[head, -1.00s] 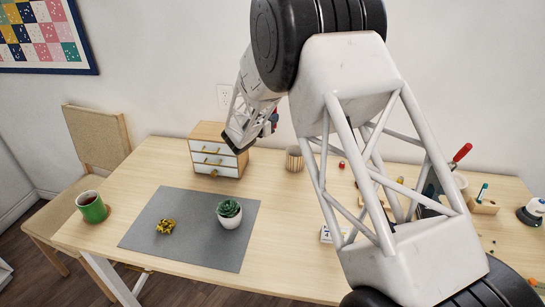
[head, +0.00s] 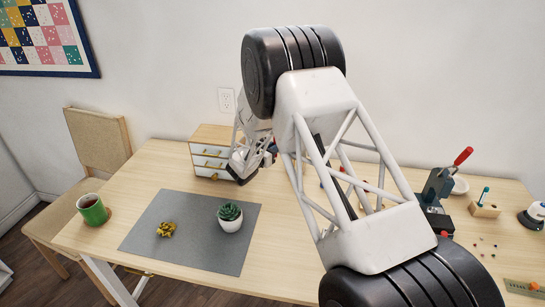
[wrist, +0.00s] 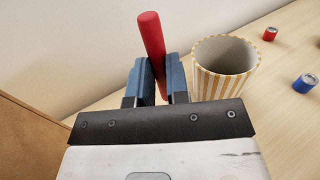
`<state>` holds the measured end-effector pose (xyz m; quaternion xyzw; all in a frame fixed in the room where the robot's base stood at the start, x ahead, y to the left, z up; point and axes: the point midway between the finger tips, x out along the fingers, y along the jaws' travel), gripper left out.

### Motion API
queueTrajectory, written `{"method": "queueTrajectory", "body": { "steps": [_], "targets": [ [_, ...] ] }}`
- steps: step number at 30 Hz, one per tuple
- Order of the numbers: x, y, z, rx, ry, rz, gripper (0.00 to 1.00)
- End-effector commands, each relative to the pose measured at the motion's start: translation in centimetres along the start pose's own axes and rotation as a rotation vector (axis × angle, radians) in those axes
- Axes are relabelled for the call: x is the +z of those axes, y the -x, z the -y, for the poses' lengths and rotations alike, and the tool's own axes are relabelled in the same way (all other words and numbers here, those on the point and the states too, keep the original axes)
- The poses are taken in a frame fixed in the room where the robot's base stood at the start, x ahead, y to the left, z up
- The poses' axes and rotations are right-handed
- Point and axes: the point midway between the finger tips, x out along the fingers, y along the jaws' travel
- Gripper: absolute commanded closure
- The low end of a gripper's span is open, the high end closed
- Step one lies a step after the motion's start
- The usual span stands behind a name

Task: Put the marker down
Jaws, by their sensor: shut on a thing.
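The marker (wrist: 152,38) is a red rod with a rounded end. In the wrist view it stands nearly upright, leaning slightly, between the blue fingers of my gripper (wrist: 158,80), which is shut on it. Its lower end is hidden by the fingers and the gripper body, so I cannot tell whether it touches the table. A striped cup (wrist: 222,80) stands just right of the fingers, open at the top and seemingly empty. In the head view my arm hides the cup and most of the gripper, close to the small drawer cabinet (head: 212,155).
Red (wrist: 270,34) and blue (wrist: 305,83) spools lie right of the cup. A grey mat (head: 185,255) holds a potted succulent (head: 230,216) and a gold bow (head: 166,230). Bare tabletop lies between mat and arm.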

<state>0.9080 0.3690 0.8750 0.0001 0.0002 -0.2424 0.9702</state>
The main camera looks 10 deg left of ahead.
Motion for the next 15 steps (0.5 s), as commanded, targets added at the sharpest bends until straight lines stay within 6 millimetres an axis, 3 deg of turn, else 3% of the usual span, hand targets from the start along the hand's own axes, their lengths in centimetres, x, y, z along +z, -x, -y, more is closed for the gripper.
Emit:
{"method": "queueTrajectory", "body": {
  "steps": [7, 15],
  "targets": [
    [-0.4, 0.0, 0.0, 0.000, 0.001, 0.000, 1.00],
    [-3.1, 0.0, 0.0, 0.000, 0.002, 0.000, 1.00]
  ]
}}
